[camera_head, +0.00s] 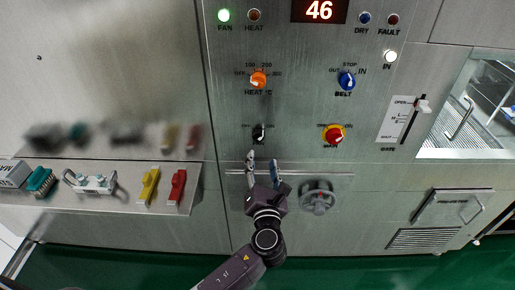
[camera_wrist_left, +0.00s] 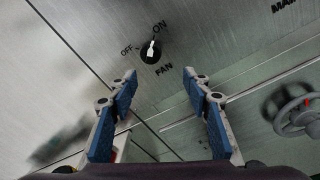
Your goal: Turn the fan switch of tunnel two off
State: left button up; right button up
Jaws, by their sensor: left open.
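The fan switch (camera_head: 259,134) is a small black rotary knob low on the left of the steel control panel. In the left wrist view, the fan switch (camera_wrist_left: 150,52) has a white pointer turned up toward the ON label, with OFF to its left. My left gripper (camera_head: 262,160) is open and empty, just below the switch in the head view. In the left wrist view, the left gripper (camera_wrist_left: 161,76) has its blue-padded fingers spread, with the switch beyond and between their tips, apart from them. No tunnel number is readable. My right gripper is not in view.
The orange heat knob (camera_head: 258,79) is above the switch; the blue belt knob (camera_head: 347,81) and red button (camera_head: 334,134) are to the right. A handwheel (camera_head: 318,197) is right of my left gripper. A shelf (camera_head: 120,202) with several items is at left.

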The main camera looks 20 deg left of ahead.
aim_at(259, 140)
pick_arm(q)
jog(key=w+a, duration=0.1)
jog(key=w, duration=0.1)
jog(key=w+a+r+p, duration=0.1)
jog(key=w, duration=0.1)
jog(key=w+a, duration=0.1)
jog(key=w, duration=0.2)
jog(key=shift+w+a+r, duration=0.1)
jog(key=shift+a+r, duration=0.05)
jog(key=shift+r, duration=0.25)
jog(key=c, duration=1.2)
